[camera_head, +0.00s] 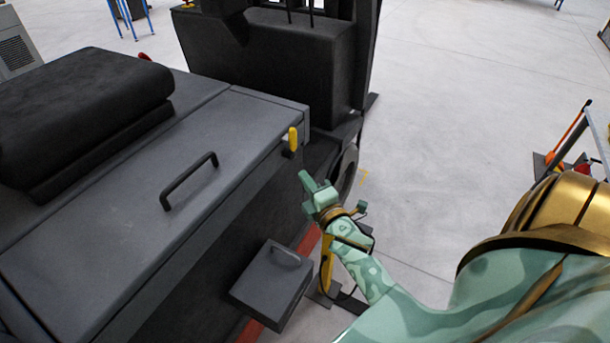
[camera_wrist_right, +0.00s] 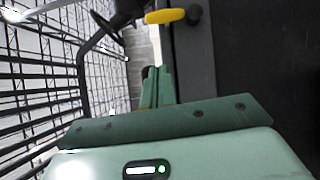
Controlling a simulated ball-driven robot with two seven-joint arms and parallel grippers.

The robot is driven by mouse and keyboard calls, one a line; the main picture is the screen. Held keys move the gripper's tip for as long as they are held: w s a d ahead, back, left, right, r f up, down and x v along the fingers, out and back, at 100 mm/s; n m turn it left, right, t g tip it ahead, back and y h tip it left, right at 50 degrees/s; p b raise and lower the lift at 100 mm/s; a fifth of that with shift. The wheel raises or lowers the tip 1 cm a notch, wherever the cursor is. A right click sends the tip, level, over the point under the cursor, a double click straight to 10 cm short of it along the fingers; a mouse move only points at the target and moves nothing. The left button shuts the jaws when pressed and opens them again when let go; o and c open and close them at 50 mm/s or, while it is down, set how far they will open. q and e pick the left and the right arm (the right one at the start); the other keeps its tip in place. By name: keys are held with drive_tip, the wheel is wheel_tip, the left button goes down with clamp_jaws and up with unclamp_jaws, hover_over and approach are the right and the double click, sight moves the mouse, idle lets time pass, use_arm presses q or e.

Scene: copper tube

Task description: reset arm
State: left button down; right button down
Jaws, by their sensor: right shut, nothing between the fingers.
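My right gripper (camera_head: 309,183) is in the middle of the head view, shut and empty. It is beside the dark machine (camera_head: 230,150), to the right of its top edge and apart from the yellow handle (camera_head: 293,140). In the right wrist view its green fingers (camera_wrist_right: 157,86) are together with nothing between them. The yellow handle also shows in that view (camera_wrist_right: 166,16), beyond the fingertips. My left gripper is in neither view. No copper tube is visible.
The machine carries a black seat (camera_head: 80,110) and a black bar handle (camera_head: 190,180). A dark step-like box (camera_head: 270,285) juts from its side below my right gripper. Open grey floor (camera_head: 460,110) lies to the right. A stand with orange parts (camera_head: 572,135) is at the right edge.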

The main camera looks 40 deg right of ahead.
idle(0.3)
drive_tip(key=s+a+f+m+g+y+b, duration=0.1)
drive_tip(key=s+a+f+m+g, duration=0.2)
drive_tip(key=f, duration=0.8)
drive_tip(key=s+a+f+m+g+y+b, duration=0.15)
drive_tip(key=s+f+m+g, duration=0.35)
drive_tip(key=f, duration=0.6)
drive_tip(key=s+a+f+m+g, duration=0.1)
drive_tip(key=s+a+f+m, duration=0.3)
drive_tip(key=f, duration=0.7)
drive_tip(key=s+f+g+b, duration=0.1)
drive_tip(key=s+f+g, duration=0.1)
drive_tip(key=s+f, duration=0.4)
drive_tip(key=s+f+g+b, duration=0.2)
drive_tip(key=s+f, duration=0.4)
drive_tip(key=s, duration=0.9)
drive_tip(key=s+a+f+g+y+b, duration=0.1)
drive_tip(key=s+f+g, duration=0.3)
drive_tip(key=s, duration=0.6)
wheel_tip(320, 180, down, 2)
drive_tip(key=shift+s+m+b, duration=0.3)
drive_tip(key=shift+m+b, duration=0.1)
drive_tip(key=shift+b, duration=0.1)
